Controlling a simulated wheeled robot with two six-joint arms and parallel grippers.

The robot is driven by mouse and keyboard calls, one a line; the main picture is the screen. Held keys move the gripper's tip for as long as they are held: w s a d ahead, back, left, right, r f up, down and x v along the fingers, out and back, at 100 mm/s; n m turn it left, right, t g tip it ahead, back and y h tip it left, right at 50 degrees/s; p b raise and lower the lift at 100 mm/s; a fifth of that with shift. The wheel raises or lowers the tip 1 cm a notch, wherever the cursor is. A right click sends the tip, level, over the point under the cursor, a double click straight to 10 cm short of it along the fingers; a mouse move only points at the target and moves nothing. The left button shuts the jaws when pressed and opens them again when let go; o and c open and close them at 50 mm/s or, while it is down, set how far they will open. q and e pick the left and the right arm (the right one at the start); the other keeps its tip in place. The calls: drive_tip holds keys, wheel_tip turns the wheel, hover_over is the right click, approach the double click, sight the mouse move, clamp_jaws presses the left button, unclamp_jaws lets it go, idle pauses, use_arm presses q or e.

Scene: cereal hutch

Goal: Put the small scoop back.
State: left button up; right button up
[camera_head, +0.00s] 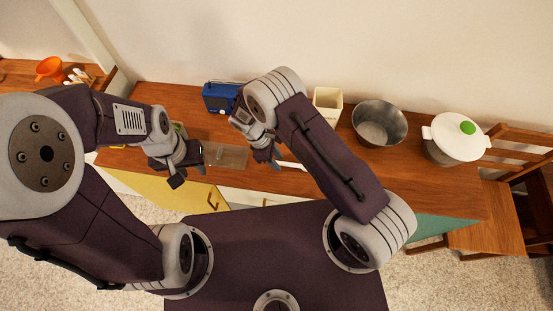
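A thin white piece (291,165), possibly the small scoop's handle, shows just right of my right gripper, at the front edge of the wooden counter. The rest of it is hidden or too small to make out. My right gripper (268,157) points down over the counter beside this piece; I cannot tell whether it holds it. My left gripper (187,173) is over the counter's front edge, left of a clear, box-like container (226,155). Its fingers look apart, with nothing visible between them.
On the wooden counter (300,187) stand a blue radio (220,97), a cream square container (327,104), a metal bowl (379,124) and a white lidded pot (457,139). An orange funnel-like item (50,68) is far left. A wooden chair (520,140) stands right.

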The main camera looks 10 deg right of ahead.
drive_tip(key=shift+r, duration=0.35)
drive_tip(key=b+v, duration=0.1)
drive_tip(key=v, duration=1)
drive_tip(key=shift+r, duration=0.35)
drive_tip(key=shift+a, duration=0.15)
drive_tip(key=s+d+r+m+t+y, duration=0.1)
drive_tip(key=s+d+r+m, duration=0.1)
drive_tip(key=d+m, duration=0.3)
drive_tip(key=s+d+r+m+t+y, duration=0.1)
drive_tip(key=s+d+r+m+y, duration=0.1)
drive_tip(key=s+d+m, duration=0.3)
drive_tip(key=s+d+r+m+y, duration=0.1)
drive_tip(key=s+d+r+m, duration=0.2)
drive_tip(key=s+d+m, duration=0.1)
drive_tip(key=shift+d+r+m+t+y, duration=0.35)
drive_tip(key=shift+d+m, duration=0.35)
drive_tip(key=shift+d, duration=0.5)
drive_tip(key=shift+s+f, duration=0.1)
